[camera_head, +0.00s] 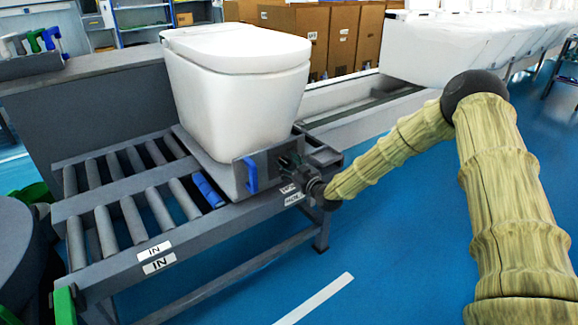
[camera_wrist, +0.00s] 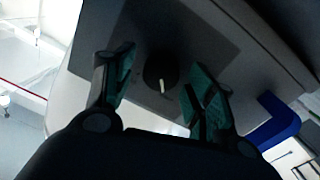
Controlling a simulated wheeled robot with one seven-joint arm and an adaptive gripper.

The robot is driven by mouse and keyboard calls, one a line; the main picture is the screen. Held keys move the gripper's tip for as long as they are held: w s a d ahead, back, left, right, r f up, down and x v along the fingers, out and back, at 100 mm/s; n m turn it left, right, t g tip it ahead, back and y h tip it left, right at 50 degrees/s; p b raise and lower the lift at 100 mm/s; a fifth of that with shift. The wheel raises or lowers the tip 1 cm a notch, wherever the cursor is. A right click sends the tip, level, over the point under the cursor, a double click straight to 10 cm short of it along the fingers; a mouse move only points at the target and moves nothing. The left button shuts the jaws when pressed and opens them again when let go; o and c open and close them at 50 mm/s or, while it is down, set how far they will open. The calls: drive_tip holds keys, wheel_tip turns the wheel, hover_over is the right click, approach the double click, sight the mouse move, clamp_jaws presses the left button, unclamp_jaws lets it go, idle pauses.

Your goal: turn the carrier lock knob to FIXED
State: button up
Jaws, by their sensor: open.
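The carrier lock knob (camera_wrist: 161,72) is a small dark round knob with a white pointer mark, on the dark grey carrier plate (camera_wrist: 240,50) in the wrist view. My gripper (camera_wrist: 160,82) is open, with one teal-padded finger on each side of the knob. I cannot tell whether the fingers touch it, and no FIXED label is readable. In the head view my gripper (camera_head: 288,163) is at the carrier's front face, hiding the knob. The white toilet (camera_head: 238,95) stands on the carrier (camera_head: 226,182).
The roller conveyor (camera_head: 130,208) with IN labels extends left of the carrier. A blue handle (camera_head: 251,175) sits left of my gripper and also shows in the wrist view (camera_wrist: 275,122). Cardboard boxes (camera_head: 300,35) and more toilets (camera_head: 460,45) stand behind. Blue floor is free in front.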

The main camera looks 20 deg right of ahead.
drive_tip(key=c, duration=1)
drive_tip(key=shift+m, duration=0.4)
drive_tip(key=m, duration=0.3)
drive_tip(key=shift+d, duration=0.1)
drive_tip(key=m, duration=0.4)
drive_tip(key=shift+w+d, duration=0.1)
drive_tip(key=m+b, duration=0.1)
drive_tip(key=m, duration=0.2)
drive_tip(key=shift+d+m+g, duration=0.1)
drive_tip(key=shift+m+g, duration=0.2)
drive_tip(key=shift+m, duration=0.1)
drive_tip(key=shift+m+b, duration=0.6)
drive_tip(key=shift+m, duration=1.4)
